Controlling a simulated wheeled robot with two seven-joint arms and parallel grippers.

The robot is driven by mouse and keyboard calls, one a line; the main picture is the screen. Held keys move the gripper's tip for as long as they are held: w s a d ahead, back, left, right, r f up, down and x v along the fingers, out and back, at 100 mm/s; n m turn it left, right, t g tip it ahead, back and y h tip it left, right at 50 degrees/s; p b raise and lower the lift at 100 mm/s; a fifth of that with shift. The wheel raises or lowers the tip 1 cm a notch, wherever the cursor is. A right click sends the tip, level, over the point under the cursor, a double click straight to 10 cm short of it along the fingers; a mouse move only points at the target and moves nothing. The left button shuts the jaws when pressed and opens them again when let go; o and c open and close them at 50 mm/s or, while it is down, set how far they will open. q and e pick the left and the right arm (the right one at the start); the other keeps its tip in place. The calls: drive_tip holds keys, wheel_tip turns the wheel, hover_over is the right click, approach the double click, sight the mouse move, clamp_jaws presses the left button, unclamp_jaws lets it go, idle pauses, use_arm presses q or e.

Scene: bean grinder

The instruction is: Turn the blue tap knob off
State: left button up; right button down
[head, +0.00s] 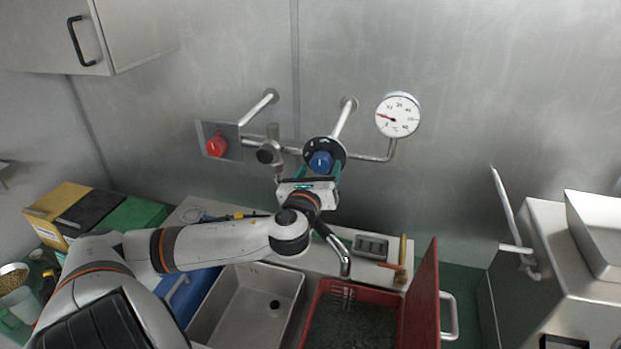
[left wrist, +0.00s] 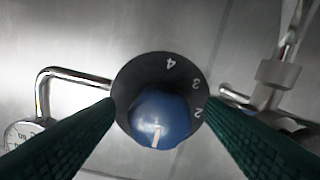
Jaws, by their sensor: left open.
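The blue tap knob (head: 320,162) sits on a black numbered dial (head: 325,147) on the wall piping. In the left wrist view the blue knob (left wrist: 159,120) shows a white pointer mark towards the bottom of the picture, and the dial (left wrist: 165,70) shows the numbers 4, 3 and 2. My left gripper (head: 320,168) is open, with its green fingers on either side of the knob. In the left wrist view the left gripper's fingers (left wrist: 160,118) flank the knob; whether they touch it I cannot tell. My right gripper is not in view.
A red knob (head: 216,146) is on a plate to the left. A round gauge (head: 398,115) is to the right of the dial. A steel machine (head: 545,250) stands at the right.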

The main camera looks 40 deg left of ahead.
use_arm(q)
drive_tip(key=v, duration=1)
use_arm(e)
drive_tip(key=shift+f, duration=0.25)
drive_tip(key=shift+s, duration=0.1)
